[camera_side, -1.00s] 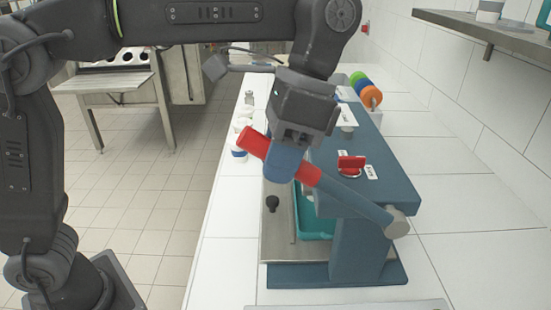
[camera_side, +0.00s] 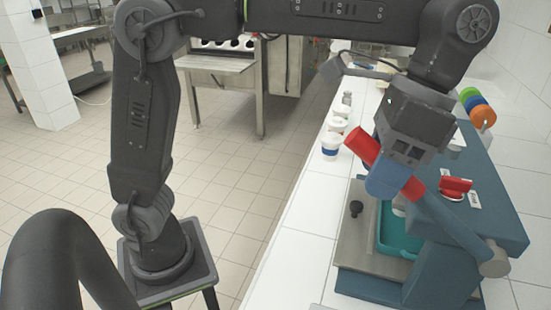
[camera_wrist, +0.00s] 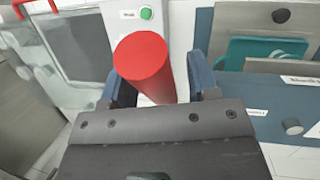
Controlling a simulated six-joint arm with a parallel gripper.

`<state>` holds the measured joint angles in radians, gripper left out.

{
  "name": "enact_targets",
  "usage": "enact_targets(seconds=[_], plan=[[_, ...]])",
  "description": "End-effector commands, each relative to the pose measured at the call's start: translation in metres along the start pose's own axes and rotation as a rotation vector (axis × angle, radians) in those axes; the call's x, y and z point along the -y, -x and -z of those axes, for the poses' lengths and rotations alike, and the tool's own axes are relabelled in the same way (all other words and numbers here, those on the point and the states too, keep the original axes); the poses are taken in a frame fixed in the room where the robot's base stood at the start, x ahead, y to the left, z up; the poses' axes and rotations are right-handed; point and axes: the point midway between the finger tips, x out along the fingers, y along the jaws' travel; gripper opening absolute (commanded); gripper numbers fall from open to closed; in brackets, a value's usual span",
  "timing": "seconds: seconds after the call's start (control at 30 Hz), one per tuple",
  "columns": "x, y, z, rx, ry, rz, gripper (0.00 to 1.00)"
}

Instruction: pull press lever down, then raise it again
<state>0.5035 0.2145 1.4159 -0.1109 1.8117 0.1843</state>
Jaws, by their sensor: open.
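The press lever is a blue-grey bar (camera_side: 455,225) with a red handle (camera_side: 362,145). It slopes up and left from a round pivot (camera_side: 495,262) on the side of the blue-grey press (camera_side: 500,215). My gripper (camera_side: 386,178) is at the handle, its blue fingers hiding the handle's middle, with red showing on both sides. In the wrist view, the red handle end (camera_wrist: 142,58) stands between the two spread blue fingers. The jaws are open around it. Whether a finger touches the handle cannot be told.
White cups (camera_side: 331,146) stand on the white counter left of the press. A teal container (camera_side: 393,235) sits under the press top, beside a metal plate with a black knob (camera_side: 355,208). A red knob (camera_side: 457,186) is on top. Coloured rolls (camera_side: 480,112) stand behind.

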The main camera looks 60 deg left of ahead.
Motion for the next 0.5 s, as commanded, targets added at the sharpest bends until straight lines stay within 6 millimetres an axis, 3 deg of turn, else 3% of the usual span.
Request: enact_targets(seconds=[0.5], plan=[[0.01,-0.051,-0.011,-0.238,-0.044,-0.016,0.55]])
